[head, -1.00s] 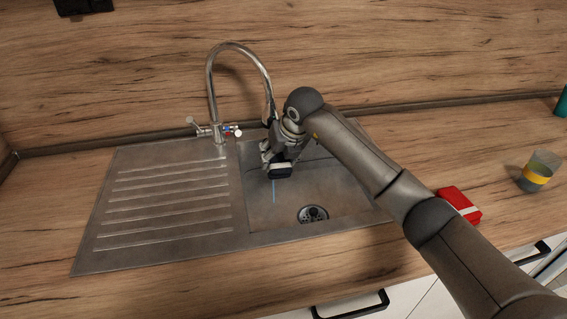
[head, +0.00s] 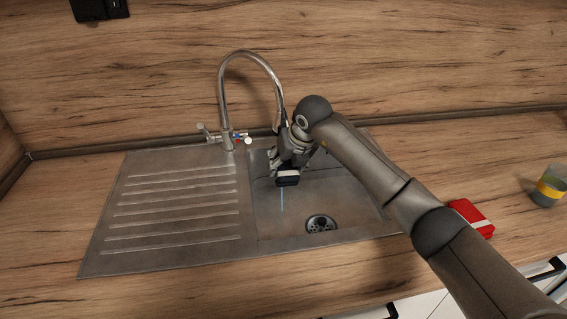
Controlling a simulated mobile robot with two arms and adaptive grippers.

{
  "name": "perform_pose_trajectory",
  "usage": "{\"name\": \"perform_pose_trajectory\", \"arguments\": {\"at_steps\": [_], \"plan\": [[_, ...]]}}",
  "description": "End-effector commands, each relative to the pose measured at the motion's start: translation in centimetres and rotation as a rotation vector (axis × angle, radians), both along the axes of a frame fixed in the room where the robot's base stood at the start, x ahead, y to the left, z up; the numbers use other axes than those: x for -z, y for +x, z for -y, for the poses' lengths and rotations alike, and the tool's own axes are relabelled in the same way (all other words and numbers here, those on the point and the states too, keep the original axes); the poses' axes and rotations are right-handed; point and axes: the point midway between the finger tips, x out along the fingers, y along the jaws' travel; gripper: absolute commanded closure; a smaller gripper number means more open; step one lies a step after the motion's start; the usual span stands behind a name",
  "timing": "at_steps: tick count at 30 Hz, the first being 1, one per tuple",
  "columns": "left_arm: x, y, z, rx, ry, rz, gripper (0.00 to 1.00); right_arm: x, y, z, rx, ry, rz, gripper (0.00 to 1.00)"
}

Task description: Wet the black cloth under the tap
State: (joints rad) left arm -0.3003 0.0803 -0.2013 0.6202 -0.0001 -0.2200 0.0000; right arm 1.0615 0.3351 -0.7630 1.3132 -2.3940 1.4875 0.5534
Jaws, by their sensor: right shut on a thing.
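The chrome tap (head: 222,95) stands behind the sink, its curved spout coming down over the basin (head: 335,195). My right gripper (head: 287,173) is under the spout end, shut on the black cloth (head: 288,181), a small dark folded bundle with a pale band. A thin bluish stream of water (head: 282,201) shows just below the cloth and falls into the basin. The gripper and my arm hide the spout's end and most of the cloth. My left gripper is not in view.
The ribbed drainboard (head: 175,203) left of the basin is clear. A red packet (head: 472,218) with a white band lies right of the sink, close to my arm. A glass (head: 549,187) with a yellow band stands farther right. A black socket (head: 99,8) is on the splashback.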

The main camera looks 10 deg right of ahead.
Motion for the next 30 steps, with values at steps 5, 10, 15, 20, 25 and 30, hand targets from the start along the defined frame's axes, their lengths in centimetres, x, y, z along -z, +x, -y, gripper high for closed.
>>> {"name": "perform_pose_trajectory", "arguments": {"at_steps": [5, 10, 15, 20, 25, 30], "plan": [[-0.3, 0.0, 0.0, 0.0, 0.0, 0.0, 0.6, 0.0, -1.4, 0.6, 0.0, -0.001, 0.0, 0.69], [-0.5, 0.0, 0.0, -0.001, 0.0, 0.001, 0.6, 0.0, -2.7, 1.0, 0.0, -0.001, -0.001, 0.69], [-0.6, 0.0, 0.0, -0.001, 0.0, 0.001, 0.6, 0.0, -4.1, 1.5, 0.0, -0.001, -0.001, 0.69], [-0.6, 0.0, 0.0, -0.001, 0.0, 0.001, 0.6, 0.0, -5.2, 1.9, 0.0, -0.001, 0.0, 0.69], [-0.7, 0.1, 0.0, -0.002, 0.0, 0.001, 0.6, 0.0, -6.4, 2.2, 0.0, -0.001, 0.0, 0.69], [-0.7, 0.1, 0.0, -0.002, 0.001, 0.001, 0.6, 0.0, -6.8, 2.3, 0.0, 0.0, -0.001, 0.69]]}}
